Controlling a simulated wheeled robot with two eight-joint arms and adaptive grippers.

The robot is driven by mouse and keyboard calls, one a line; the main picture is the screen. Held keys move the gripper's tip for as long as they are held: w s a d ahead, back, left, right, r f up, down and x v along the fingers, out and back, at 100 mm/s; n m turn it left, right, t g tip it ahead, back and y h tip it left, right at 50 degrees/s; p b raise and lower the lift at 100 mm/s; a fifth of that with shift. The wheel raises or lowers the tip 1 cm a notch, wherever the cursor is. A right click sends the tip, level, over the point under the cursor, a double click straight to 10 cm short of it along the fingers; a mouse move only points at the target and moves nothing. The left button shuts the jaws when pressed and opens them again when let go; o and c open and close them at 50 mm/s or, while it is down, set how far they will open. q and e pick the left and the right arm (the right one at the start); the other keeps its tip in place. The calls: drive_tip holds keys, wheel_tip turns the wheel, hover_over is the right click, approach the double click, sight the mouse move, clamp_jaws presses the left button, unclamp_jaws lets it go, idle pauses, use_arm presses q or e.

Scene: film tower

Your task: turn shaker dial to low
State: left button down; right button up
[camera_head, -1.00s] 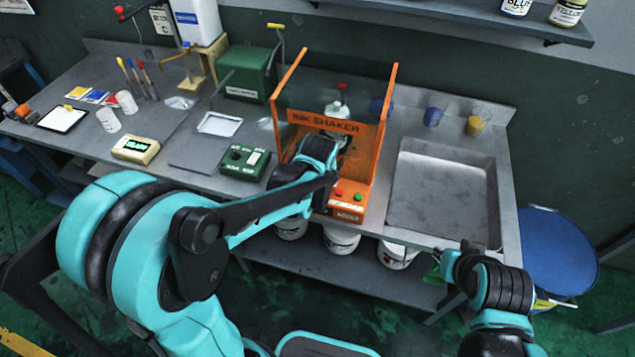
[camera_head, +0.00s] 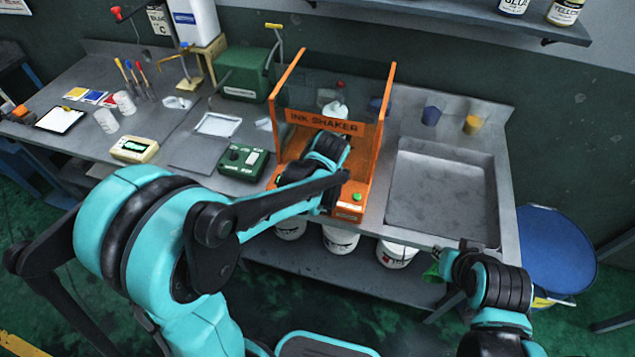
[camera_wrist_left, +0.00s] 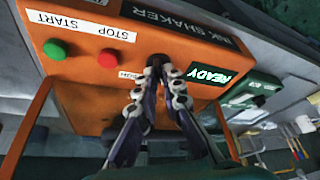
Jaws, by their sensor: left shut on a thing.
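The orange ink shaker (camera_head: 375,150) stands on the bench in the head view. My left arm reaches across its front and hides its dial and my left gripper there. In the left wrist view, the shaker's front panel (camera_wrist_left: 85,95) fills the middle. My left gripper (camera_wrist_left: 162,68) has its fingertips closed together at the panel, on the dial, which they almost fully hide. A small label beside the fingertips is partly covered, so I cannot read the dial's setting. My right gripper (camera_head: 456,258) is near the bench's front edge, below the sink; its jaws are unclear.
The panel has a green START button (camera_wrist_left: 54,49), a red STOP button (camera_wrist_left: 108,57) and a display reading READY (camera_wrist_left: 208,75). A green device (camera_head: 243,160) sits left of the shaker, and a sink (camera_head: 440,190) lies to the right.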

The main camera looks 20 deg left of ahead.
use_arm(q)
drive_tip(key=c, duration=1.7)
unclamp_jaws()
drive_tip(key=v, duration=1.2)
drive_tip(key=shift+s, duration=0.1)
drive_tip(key=s+a+f+m+t, duration=0.1)
drive_tip(key=s+a+m, duration=0.1)
drive_tip(key=s, duration=0.2)
drive_tip(key=s+a+f+m+t+h, duration=0.1)
drive_tip(key=s+m, duration=0.1)
drive_tip(key=s, duration=0.2)
drive_tip(key=s+a+f+m+t+h, duration=0.1)
drive_tip(key=s+a, duration=0.1)
drive_tip(key=s, duration=0.3)
drive_tip(key=shift+s+a+m, duration=0.1)
drive_tip(key=shift+a+m, duration=0.2)
drive_tip(key=shift+m, duration=0.1)
